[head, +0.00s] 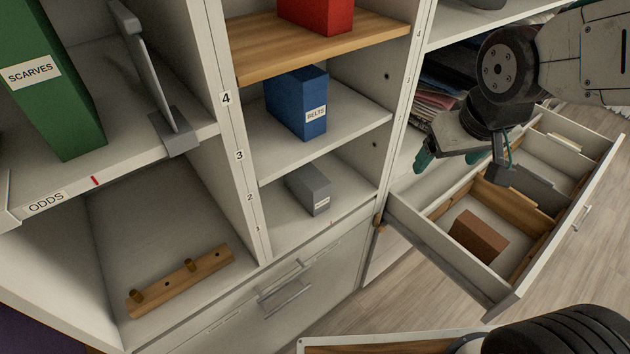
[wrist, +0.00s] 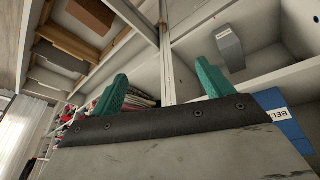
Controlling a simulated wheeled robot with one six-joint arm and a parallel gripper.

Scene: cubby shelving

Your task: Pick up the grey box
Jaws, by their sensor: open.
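The grey box (head: 309,189) with a small white label stands in the lowest cubby of the middle column, below the blue box. It also shows in the wrist view, as a grey box (wrist: 230,47) beyond the right finger. My gripper (head: 463,160) is at the right in the head view, above the open drawer and well apart from the grey box. In the wrist view its teal fingers (wrist: 163,84) are spread, with nothing held between them.
A blue BELTS box (head: 298,103) is one shelf above the grey box; a red box (head: 318,12) is higher. An open drawer (head: 448,254) with a brown box (head: 478,236) juts out at right. A wooden peg rail (head: 180,281) lies at lower left.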

